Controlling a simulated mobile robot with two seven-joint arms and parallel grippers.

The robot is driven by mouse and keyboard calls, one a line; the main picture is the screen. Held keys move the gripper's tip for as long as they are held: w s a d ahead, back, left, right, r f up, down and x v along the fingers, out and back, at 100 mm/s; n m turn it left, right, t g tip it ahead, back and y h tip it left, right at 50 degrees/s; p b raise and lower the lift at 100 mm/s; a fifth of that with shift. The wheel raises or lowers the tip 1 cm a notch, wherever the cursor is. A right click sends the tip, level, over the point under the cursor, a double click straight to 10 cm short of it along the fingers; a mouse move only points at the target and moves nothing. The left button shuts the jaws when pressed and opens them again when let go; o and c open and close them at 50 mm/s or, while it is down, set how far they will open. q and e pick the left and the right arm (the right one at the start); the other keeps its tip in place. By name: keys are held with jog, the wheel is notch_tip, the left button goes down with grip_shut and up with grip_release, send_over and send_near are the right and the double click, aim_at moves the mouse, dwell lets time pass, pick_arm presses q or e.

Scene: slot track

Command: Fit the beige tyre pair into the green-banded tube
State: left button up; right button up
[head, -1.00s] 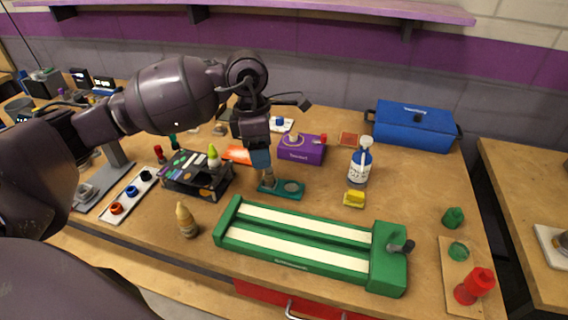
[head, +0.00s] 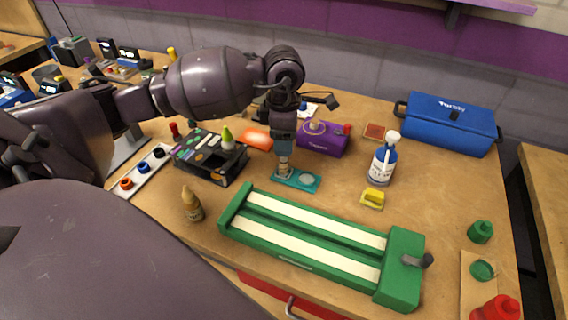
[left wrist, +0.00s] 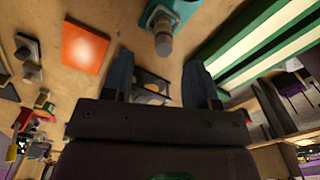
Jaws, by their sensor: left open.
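My left gripper (head: 283,149) is open, its blue fingers pointing down just above a short tan-grey cylinder (head: 284,167) that stands upright on a teal holder (head: 309,181). In the left wrist view the fingers (left wrist: 160,80) are apart with nothing visibly held. There the cylinder (left wrist: 163,43) on the teal holder (left wrist: 186,9) lies beyond the fingertips. I cannot make out for sure which thing is the beige tyre pair or the green-banded tube. A white strip with orange, blue and black rings (head: 144,170) lies at the left. My right gripper is not in view.
A green track with cream strips (head: 320,238) lies in front of the holder. A black box (head: 208,163), tan bottle (head: 191,206), purple box (head: 323,140), yellow block (head: 373,198) and spray bottle (head: 383,160) stand around. The table between track and spray bottle is mostly clear.

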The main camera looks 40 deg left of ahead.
aim_at(283, 161)
pick_arm(q)
jog(key=f, duration=0.4)
jog(key=shift+s+d+f, duration=0.15)
jog(key=shift+s, duration=0.05)
grip_shut()
